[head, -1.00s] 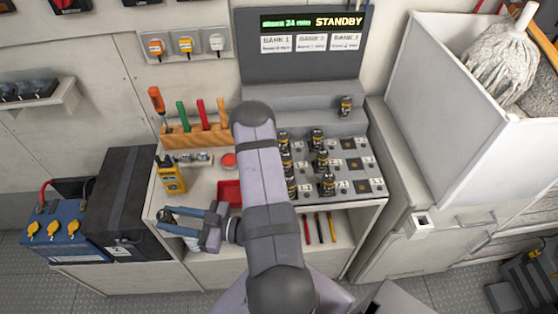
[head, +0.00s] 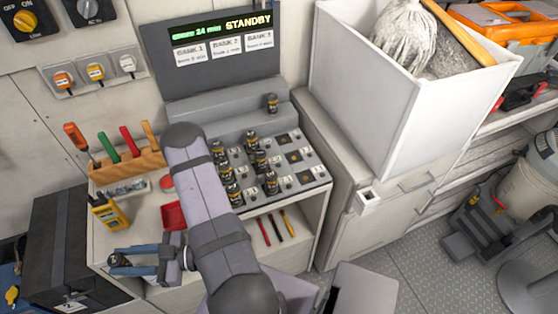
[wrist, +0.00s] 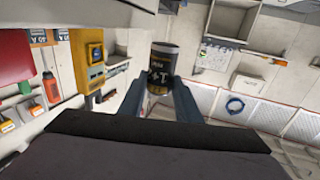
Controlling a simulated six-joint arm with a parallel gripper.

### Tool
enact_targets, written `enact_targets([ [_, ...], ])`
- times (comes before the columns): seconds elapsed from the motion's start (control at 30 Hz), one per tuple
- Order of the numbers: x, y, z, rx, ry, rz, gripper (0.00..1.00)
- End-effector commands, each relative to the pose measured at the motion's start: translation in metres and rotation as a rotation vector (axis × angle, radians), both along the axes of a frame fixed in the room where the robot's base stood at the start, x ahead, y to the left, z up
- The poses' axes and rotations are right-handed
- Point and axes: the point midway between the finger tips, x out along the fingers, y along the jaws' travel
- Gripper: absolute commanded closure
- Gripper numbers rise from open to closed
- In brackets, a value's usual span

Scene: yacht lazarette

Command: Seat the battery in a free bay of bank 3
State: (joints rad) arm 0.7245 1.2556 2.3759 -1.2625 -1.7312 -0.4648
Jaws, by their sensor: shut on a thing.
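My gripper (head: 122,262) is at the left front of the bench in the head view, low and left of the charger. It is shut on a battery, whose dark end with a yellow and white label (wrist: 160,68) shows between the fingers in the wrist view. The charger (head: 322,176) has a sloped deck with columns of bays. Batteries (head: 260,160) stand in the left and middle columns. The right column, under the BANK 3 label (head: 259,40), shows dark empty bays (head: 293,156).
A wooden rack (head: 128,166) with upright tools stands at the back left. A yellow meter (head: 108,212) and a red tray (head: 173,215) lie near my arm. A tall white bin (head: 375,100) rises right of the charger. The display reads STANDBY.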

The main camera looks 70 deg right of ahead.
Motion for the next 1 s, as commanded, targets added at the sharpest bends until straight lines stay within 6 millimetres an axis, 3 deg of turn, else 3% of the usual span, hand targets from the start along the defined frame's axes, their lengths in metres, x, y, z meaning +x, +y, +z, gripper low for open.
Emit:
enact_targets([
  [0.27, 0.005, -0.009, 0.006, -0.005, -0.003, -0.015, 0.98],
  [0.47, 0.021, -0.047, 0.029, -0.013, -0.001, -0.081, 0.98],
  [0.73, 0.043, -0.141, 0.081, -0.016, 0.0, -0.246, 0.98],
  [1.0, 0.041, -0.234, 0.126, -0.004, -0.007, -0.402, 0.98],
])
